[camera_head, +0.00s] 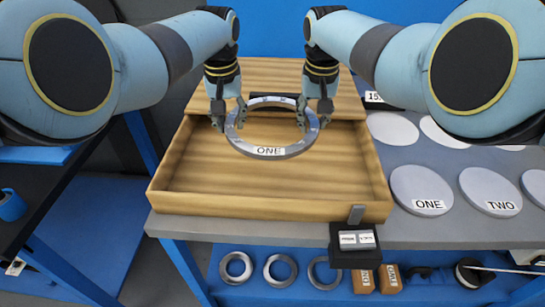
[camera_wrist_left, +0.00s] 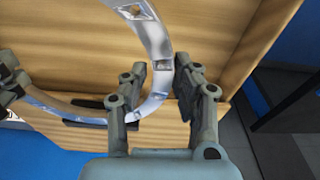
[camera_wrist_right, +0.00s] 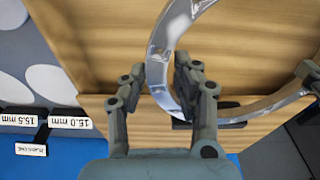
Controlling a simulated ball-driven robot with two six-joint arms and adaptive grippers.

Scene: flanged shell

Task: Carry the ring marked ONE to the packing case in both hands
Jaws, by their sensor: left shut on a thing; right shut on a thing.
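The ring marked ONE (camera_head: 271,152) is a shiny metal ring with a white ONE label on its front. It hangs over the open wooden packing case (camera_head: 222,205), and I cannot tell how high above its floor. My left gripper (camera_head: 228,118) is shut on the ring's left side; the left wrist view shows its fingers (camera_wrist_left: 160,92) on either side of the band. My right gripper (camera_head: 313,118) is shut on the ring's right side; its fingers (camera_wrist_right: 158,98) straddle the band in the right wrist view. The inside of the case looks empty.
Pale discs marked ONE (camera_head: 421,190) and TWO (camera_head: 490,191) lie on the grey table right of the case. A dark block with a label (camera_head: 354,243) stands at the case's front right. Several metal rings (camera_head: 281,270) and small brown boxes (camera_head: 377,279) are on the lower blue shelf.

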